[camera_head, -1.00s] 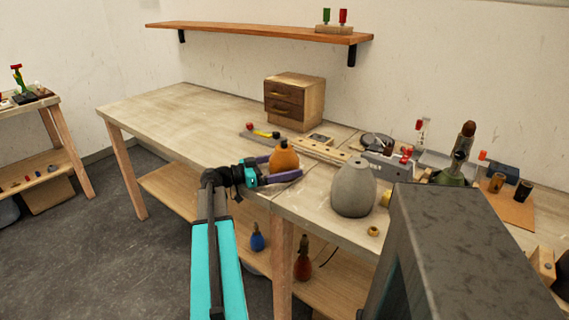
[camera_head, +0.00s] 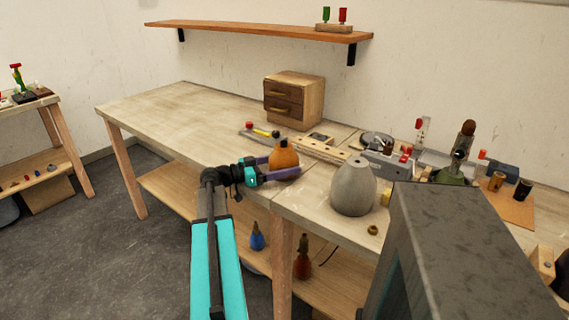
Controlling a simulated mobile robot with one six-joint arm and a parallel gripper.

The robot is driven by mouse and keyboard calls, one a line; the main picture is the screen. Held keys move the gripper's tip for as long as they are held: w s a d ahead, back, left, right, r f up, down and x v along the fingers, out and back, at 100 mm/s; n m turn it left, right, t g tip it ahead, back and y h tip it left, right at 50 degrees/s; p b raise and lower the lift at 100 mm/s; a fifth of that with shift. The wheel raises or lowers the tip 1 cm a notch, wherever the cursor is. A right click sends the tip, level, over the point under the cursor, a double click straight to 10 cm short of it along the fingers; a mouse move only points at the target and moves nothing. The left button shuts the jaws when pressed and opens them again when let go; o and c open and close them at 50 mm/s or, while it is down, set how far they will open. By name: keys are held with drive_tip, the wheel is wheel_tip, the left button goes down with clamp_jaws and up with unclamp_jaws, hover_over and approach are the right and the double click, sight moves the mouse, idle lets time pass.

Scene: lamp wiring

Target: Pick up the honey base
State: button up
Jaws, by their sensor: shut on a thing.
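The honey base (camera_head: 284,159) is an orange, rounded lamp base with a dark neck on top. It stands upright at the front part of the workbench, left of a grey base. My gripper (camera_head: 281,168) reaches it from the left, with its purple fingers on either side of the body. The gripper is shut on the honey base. I cannot tell whether the base touches the bench top or is slightly above it.
A grey rounded base (camera_head: 353,188) stands close on the right. A wooden drawer box (camera_head: 293,102) is behind. A long wooden strip (camera_head: 320,150) lies behind the honey base. The workbench (camera_head: 175,120) is clear to the left. Blue (camera_head: 257,238) and red (camera_head: 303,262) bases stand on the lower shelf.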

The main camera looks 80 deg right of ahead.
sight(284, 155)
drive_tip(key=shift+r, duration=0.3)
drive_tip(key=shift+r, duration=1.4)
drive_tip(key=shift+a+r+b, duration=0.15)
drive_tip(key=shift+r+b, duration=0.05)
drive_tip(key=shift+b, duration=0.15)
drive_tip(key=w+a+r+b, duration=0.1)
drive_tip(key=w+a, duration=0.3)
drive_tip(key=a, duration=1.1)
drive_tip(key=shift+w+r+b, duration=0.2)
drive_tip(key=shift+b, duration=0.1)
drive_tip(key=shift+r, duration=0.15)
